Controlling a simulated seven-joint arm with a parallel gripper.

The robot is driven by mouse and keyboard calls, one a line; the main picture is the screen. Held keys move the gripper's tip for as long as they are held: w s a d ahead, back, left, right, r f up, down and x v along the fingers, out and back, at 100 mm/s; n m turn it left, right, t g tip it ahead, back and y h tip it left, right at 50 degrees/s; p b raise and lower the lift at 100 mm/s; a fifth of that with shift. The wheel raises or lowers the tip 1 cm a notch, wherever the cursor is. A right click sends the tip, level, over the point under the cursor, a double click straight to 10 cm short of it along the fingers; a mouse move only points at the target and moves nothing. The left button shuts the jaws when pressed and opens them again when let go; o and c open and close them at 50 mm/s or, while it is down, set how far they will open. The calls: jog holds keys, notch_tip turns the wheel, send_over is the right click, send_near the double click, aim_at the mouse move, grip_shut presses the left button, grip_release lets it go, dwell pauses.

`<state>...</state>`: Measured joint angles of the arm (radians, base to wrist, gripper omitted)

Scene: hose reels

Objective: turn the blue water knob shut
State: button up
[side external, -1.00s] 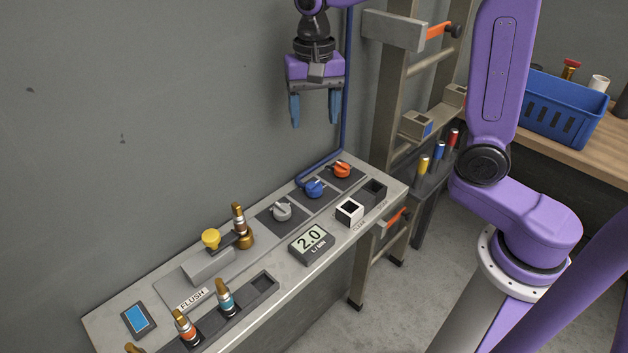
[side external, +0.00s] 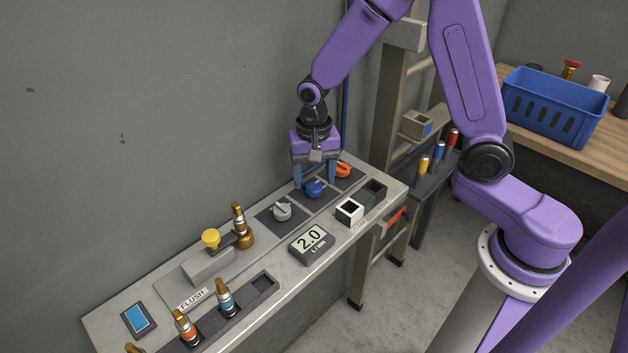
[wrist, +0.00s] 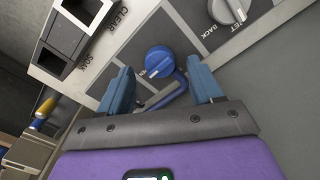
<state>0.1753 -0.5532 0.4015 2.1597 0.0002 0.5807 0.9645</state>
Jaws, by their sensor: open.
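The blue water knob (side external: 315,188) is on a dark square plate on the bench panel, between the grey knob and the orange knob. It also shows in the wrist view (wrist: 159,60), with a white mark on its face. My gripper (side external: 315,186) is above the panel at the blue knob, its fingers pointing down. In the wrist view my gripper (wrist: 160,84) is open, one blue finger to each side of the knob. I see a gap between the knob and each finger. Whether the fingertips reach the knob's height is unclear.
The grey knob (side external: 281,211) is left of the blue one and the orange knob (side external: 343,169) right of it. A display (side external: 311,243) reads 2.0. A white square socket (side external: 349,212) lies in front. A blue hose (wrist: 165,97) runs close to the knob.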

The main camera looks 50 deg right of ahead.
jog(key=shift+f, duration=1)
jog(key=c, duration=1.1)
jog(key=shift+o, duration=0.2)
